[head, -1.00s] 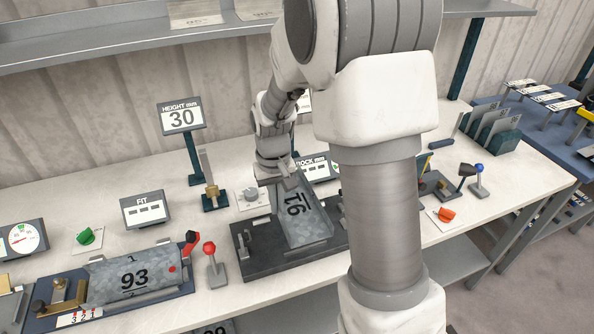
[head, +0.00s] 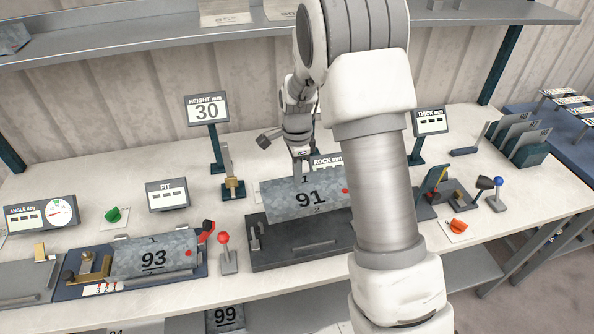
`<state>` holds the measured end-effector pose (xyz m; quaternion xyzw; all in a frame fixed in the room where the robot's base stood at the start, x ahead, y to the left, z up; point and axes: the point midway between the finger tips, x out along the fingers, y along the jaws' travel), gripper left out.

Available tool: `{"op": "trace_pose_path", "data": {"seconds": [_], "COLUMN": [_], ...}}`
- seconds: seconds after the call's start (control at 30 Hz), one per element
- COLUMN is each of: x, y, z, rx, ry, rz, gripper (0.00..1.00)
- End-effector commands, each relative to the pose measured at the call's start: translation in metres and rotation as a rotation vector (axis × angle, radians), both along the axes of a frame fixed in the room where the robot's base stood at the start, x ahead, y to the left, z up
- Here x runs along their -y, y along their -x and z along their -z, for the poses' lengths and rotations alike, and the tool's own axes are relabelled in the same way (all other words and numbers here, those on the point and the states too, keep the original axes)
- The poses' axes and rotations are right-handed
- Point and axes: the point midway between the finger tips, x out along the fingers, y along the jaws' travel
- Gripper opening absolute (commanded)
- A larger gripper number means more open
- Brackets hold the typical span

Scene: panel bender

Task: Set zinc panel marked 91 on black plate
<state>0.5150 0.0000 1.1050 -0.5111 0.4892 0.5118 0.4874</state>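The zinc panel marked 91 (head: 280,203) is grey mottled metal with a bent profile and a red dot at its right end. Its number reads upright to me. My gripper (head: 301,172) meets the panel's far upper edge and appears shut on it; the fingertips are small and partly hidden. The black plate (head: 290,257) lies on the bench below the panel, its front part bare. The panel covers the plate's back part, and I cannot tell whether they touch. My arm hides the right end of both.
A panel marked 93 (head: 150,260) sits in a blue fixture at left. A red-knobbed lever (head: 226,255) stands just left of the plate. The HEIGHT display (head: 206,111) and a brass-based gauge (head: 232,187) stand behind. Upright panels (head: 515,135) fill a rack at right.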

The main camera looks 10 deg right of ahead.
Motion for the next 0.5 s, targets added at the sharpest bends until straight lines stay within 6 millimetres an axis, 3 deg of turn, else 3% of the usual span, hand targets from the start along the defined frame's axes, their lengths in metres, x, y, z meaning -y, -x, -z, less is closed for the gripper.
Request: {"op": "trace_pose_path", "data": {"seconds": [0.27,0.5], "x": [0.0,0.0], "y": [-0.002,-0.002], "z": [0.008,0.032], "rx": [-0.001,0.0], "ry": [0.0,0.0], "rz": [0.05,0.047], "gripper": [0.0,0.0]}}
